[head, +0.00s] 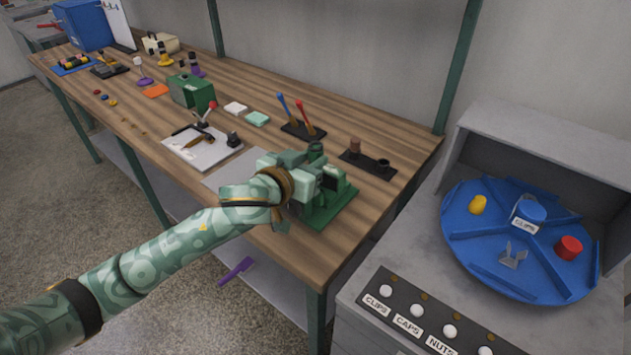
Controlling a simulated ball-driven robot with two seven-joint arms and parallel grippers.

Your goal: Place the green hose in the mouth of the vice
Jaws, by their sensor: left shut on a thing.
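My left gripper (318,178) reaches in from the lower left, over the front right corner of the wooden workbench. The vice mouth and the lower end of the hose are hidden, so I cannot tell whether the hose is inside the mouth. My right gripper is not in view.
A white board (202,146) with tools lies left. A blue turntable (487,226) is on the right. Bare wood shows between items.

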